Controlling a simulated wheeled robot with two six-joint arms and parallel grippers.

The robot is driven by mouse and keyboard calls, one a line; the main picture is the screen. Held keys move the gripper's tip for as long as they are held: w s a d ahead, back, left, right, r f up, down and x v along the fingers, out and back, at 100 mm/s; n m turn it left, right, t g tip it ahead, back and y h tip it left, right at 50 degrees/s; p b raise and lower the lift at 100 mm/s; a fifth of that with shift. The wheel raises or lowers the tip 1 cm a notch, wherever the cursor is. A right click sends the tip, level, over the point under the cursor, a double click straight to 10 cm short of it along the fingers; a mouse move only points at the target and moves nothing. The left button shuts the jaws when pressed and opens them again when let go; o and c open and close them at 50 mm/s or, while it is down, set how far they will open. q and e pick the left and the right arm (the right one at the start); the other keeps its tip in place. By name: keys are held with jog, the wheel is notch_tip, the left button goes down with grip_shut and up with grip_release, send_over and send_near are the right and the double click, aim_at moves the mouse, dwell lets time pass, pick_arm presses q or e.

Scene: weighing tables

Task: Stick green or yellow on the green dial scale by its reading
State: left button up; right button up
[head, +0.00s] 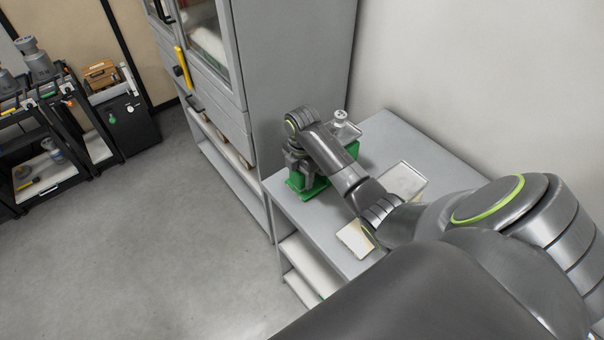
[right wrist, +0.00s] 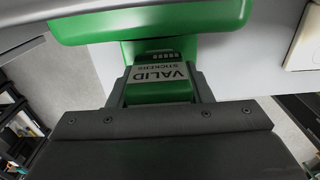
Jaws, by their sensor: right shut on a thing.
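The green dial scale (head: 352,149) stands on the grey table, partly hidden behind my right arm. A small grey weight (head: 341,115) sits on its pan. My right gripper (head: 298,166) is at the front of the scale. In the right wrist view it is shut on a green sticker dispenser (right wrist: 158,91) with a white label reading "VALID STICKERS". A wide green part of the scale (right wrist: 150,22) lies just beyond the dispenser; I cannot tell whether they touch. The dial and its reading are hidden. My left gripper is not in view.
On the grey table (head: 290,212) lie a clear tray (head: 404,180) and a cream pad (head: 355,239). A tall grey cabinet (head: 290,60) stands at the table's left and a wall behind. Black racks (head: 60,110) stand far left. The floor between is clear.

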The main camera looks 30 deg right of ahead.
jog(key=shift+r+p, duration=1.3)
jog(key=shift+p, duration=0.2)
notch_tip(320, 180, up, 2)
jog(key=shift+p, duration=0.75)
jog(key=shift+r, duration=1.2)
